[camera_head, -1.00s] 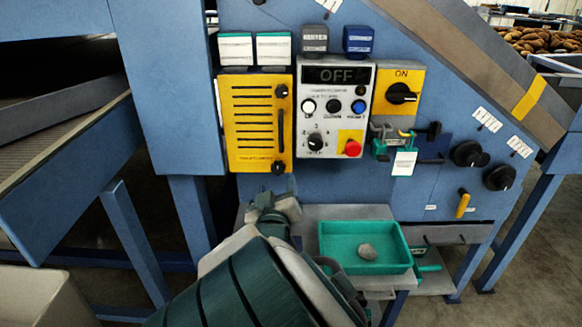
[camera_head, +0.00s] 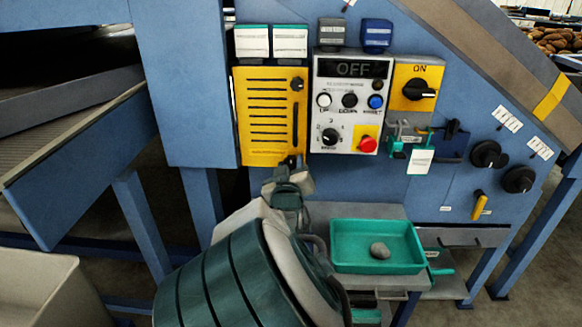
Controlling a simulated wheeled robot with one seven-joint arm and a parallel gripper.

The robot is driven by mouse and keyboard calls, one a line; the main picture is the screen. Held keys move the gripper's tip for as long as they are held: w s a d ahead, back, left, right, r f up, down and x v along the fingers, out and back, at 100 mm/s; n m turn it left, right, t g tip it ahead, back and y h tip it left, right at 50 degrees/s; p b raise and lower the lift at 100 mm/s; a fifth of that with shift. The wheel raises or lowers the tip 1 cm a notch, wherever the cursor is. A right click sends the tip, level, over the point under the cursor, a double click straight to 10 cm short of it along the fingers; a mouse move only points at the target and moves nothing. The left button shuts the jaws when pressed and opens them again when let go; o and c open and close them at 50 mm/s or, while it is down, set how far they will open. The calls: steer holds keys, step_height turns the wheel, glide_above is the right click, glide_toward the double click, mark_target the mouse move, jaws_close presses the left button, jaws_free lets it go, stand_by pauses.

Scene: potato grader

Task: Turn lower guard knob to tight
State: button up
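The yellow slotted guard (camera_head: 265,118) is on the blue machine front. Its dark upper knob (camera_head: 297,84) is at the top right corner, above a dark vertical handle (camera_head: 295,122). The dark lower knob (camera_head: 290,160) is at the bottom right corner and is partly hidden. My gripper (camera_head: 289,167) is at the end of my arm, right at or just in front of this lower knob. The view does not show clearly whether the fingers touch or enclose the knob, or how far apart they are. The knob's pointing direction is unclear.
Right of the guard is a control box (camera_head: 350,105) with an OFF display, buttons and a red stop button (camera_head: 367,144). A yellow ON switch panel (camera_head: 415,86) is beside it. A green tray (camera_head: 345,266) holding a grey stone stands on a shelf below, right of my arm.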

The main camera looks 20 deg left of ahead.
steer(key=shift+m, duration=0.3)
steer(key=m+b, duration=0.2)
steer(key=m, duration=0.1)
steer(key=shift+d+f+m, duration=0.1)
steer(key=shift+f+m, duration=0.05)
steer(key=shift+m, duration=0.15)
steer(key=m+b, duration=0.3)
steer(key=m, duration=0.1)
steer(key=shift+f+b, duration=0.1)
steer(key=shift+b, duration=0.2)
steer(key=m+b, duration=0.5)
steer(key=shift+m, duration=0.4)
steer(key=shift+m+b, duration=1.55)
steer(key=shift+m, duration=0.35)
steer(key=o, duration=1)
steer(key=shift+r, duration=0.2)
steer(key=shift+s, duration=0.1)
